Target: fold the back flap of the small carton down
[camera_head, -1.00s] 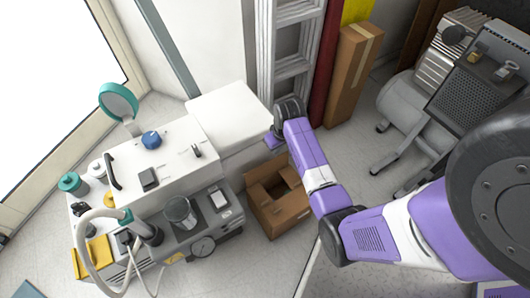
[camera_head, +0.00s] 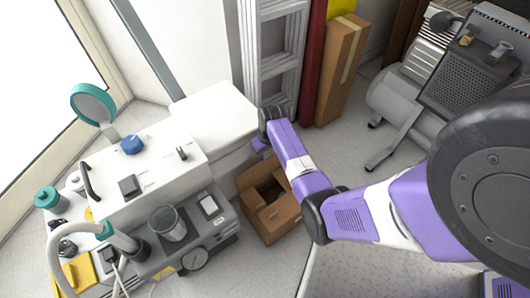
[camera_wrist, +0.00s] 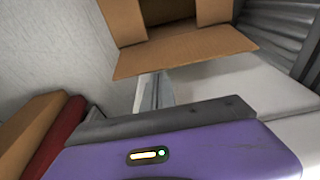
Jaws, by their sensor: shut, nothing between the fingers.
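The small carton (camera_head: 272,218) stands open on the floor, beside the white and grey compressor unit. Its inside looks dark and empty in the head view. In the wrist view the carton (camera_wrist: 168,12) is at the top, with one flap (camera_wrist: 185,50) sticking outward toward my gripper. This looks like the back flap; in the head view it is hard to make out beside my arm. My gripper (camera_head: 261,145) is just behind the carton, shut and empty. Its purple body and grey front edge (camera_wrist: 170,120) fill the lower wrist view, apart from the flap.
The white cabinet (camera_head: 215,115) stands close to the left of my gripper. A ladder (camera_head: 272,50), a red post and a tall taped carton (camera_head: 342,70) stand behind. A grey compressor (camera_head: 400,100) is at right. Floor is clear between it and the small carton.

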